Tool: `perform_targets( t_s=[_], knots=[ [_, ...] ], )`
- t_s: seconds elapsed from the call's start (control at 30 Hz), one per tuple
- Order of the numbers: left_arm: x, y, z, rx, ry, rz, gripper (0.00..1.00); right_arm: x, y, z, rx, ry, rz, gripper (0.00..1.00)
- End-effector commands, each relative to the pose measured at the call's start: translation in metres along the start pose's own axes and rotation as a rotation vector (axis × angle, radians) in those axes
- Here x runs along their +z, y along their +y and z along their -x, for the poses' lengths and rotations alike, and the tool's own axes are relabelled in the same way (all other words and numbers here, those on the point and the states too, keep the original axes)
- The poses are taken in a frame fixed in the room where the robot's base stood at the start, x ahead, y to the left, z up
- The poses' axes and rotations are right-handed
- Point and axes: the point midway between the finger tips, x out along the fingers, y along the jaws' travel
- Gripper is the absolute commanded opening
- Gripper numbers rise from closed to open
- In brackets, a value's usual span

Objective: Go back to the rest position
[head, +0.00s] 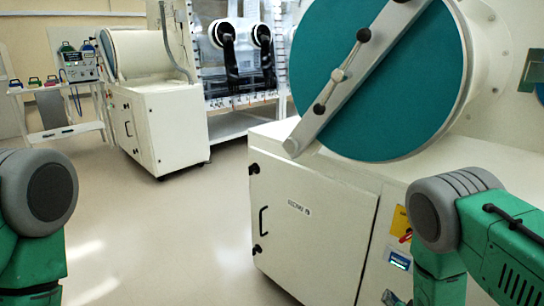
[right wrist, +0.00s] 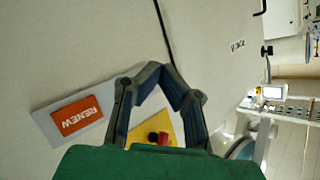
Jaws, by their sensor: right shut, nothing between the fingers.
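My right gripper (right wrist: 160,72) shows in the right wrist view with its dark fingers bent together at the tips. It is shut and empty, in front of the pale cabinet front. A yellow plate with a red knob (right wrist: 163,137) shows between its fingers, behind them. In the head view my green right arm comes in at the lower right, and the gripper is mostly out of frame at the bottom edge. Only the upper part of my left arm shows at the lower left; its gripper is out of view.
A white cabinet (head: 312,222) stands close on the right, with a large teal round door (head: 395,95) crossed by a grey bar above it. The yellow switch plate (head: 401,223) is near my right arm. A second glovebox (head: 165,125) and a cart (head: 62,133) stand behind. Floor at centre-left is clear.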

Motion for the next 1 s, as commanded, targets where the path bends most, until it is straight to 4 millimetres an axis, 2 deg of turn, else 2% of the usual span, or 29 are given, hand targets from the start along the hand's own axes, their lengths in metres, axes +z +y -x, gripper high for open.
perform_targets(
  t_s=[0.1,0.17,0.23,0.3,0.4,0.5,0.6,0.67,1.0],
  knots=[
    [-0.001,0.0,0.018,0.0,0.0,0.0,0.31,0.04,0.015,0.064,0.149,-0.263,0.151,0.0],
    [-0.001,0.0,0.025,0.0,0.0,0.0,0.31,0.061,0.021,0.104,0.206,-0.419,0.237,0.0],
    [-0.002,0.0,0.031,0.0,0.0,0.0,0.31,0.081,0.026,0.153,0.244,-0.595,0.331,0.0],
    [-0.002,0.0,0.037,0.0,0.0,0.0,0.31,0.094,0.027,0.2,0.26,-0.756,0.412,0.0],
    [-0.002,0.0,0.042,0.0,0.0,0.0,0.31,0.105,0.026,0.257,0.258,-0.946,0.501,0.0],
    [-0.003,0.0,0.046,0.0,0.0,0.0,0.31,0.11,0.025,0.298,0.243,-1.078,0.559,0.0],
    [-0.003,0.0,0.047,0.0,0.0,0.0,0.31,0.111,0.023,0.32,0.229,-1.15,0.592,0.0],
    [-0.003,0.0,0.047,0.0,0.0,0.0,0.31,0.111,0.023,0.327,0.225,-1.171,0.6,0.0],
    [-0.003,0.0,0.047,0.0,0.0,0.0,0.31,0.112,0.024,0.328,0.224,-1.175,0.603,0.0]
  ],
)
